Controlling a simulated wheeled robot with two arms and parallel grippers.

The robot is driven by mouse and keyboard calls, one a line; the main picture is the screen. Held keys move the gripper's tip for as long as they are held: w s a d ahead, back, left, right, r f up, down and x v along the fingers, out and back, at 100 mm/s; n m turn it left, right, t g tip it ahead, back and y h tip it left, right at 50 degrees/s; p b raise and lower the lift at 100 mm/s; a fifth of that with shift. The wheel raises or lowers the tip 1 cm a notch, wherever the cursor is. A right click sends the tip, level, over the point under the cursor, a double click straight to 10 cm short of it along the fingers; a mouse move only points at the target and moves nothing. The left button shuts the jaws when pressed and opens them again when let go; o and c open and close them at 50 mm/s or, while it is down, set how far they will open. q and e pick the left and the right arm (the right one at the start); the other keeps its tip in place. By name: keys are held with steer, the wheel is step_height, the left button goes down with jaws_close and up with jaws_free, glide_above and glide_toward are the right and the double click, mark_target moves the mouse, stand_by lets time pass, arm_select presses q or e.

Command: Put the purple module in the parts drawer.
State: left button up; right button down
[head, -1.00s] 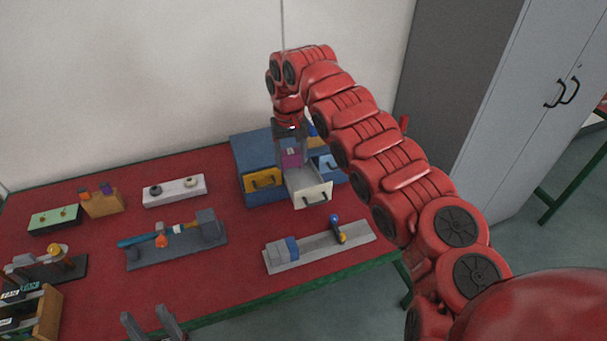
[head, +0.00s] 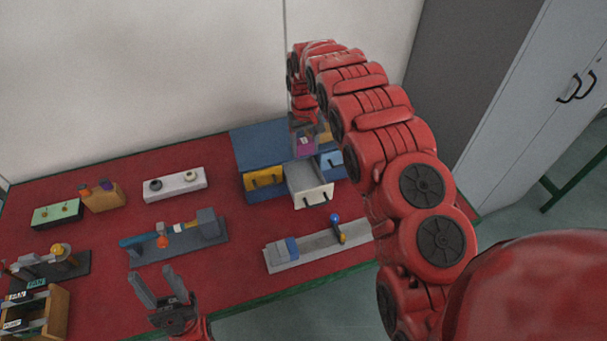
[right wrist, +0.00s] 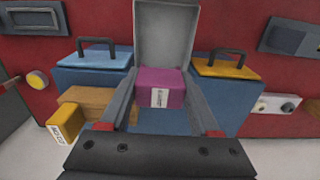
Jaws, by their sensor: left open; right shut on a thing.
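The purple module (head: 305,146) is a small block with a white label. It also shows between the fingers in the right wrist view (right wrist: 160,86). My right gripper (head: 306,149) is shut on it and holds it by the blue cabinet, behind and above the pulled-out grey drawer (head: 312,194). Part of the cabinet is hidden by my right arm. In the right wrist view the grey drawer (right wrist: 166,30) lies beyond the module. My left gripper (head: 160,287) is open and empty near the table's front edge.
The blue cabinet (head: 258,146) has a yellow drawer (head: 264,179) left of the grey one and a light-blue drawer (head: 331,161) right of it. A grey fixture with a blue-knobbed lever (head: 318,244) lies in front. Other fixtures fill the table's left.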

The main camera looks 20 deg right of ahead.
steer(key=shift+s+a+f+p, duration=0.25)
steer(key=shift+s+f+p, duration=0.2)
steer(key=shift+f, duration=0.1)
steer(key=p, duration=0.2)
glide_above(304, 180)
step_height(304, 180, down, 5)
steer(key=shift+s+a+r, duration=0.1)
steer(key=shift+f+p, duration=0.3)
steer(key=shift+f, duration=0.3)
steer(key=shift+f+p, duration=0.35)
steer(key=shift+f, duration=1.45)
steer(key=shift+b, duration=0.3)
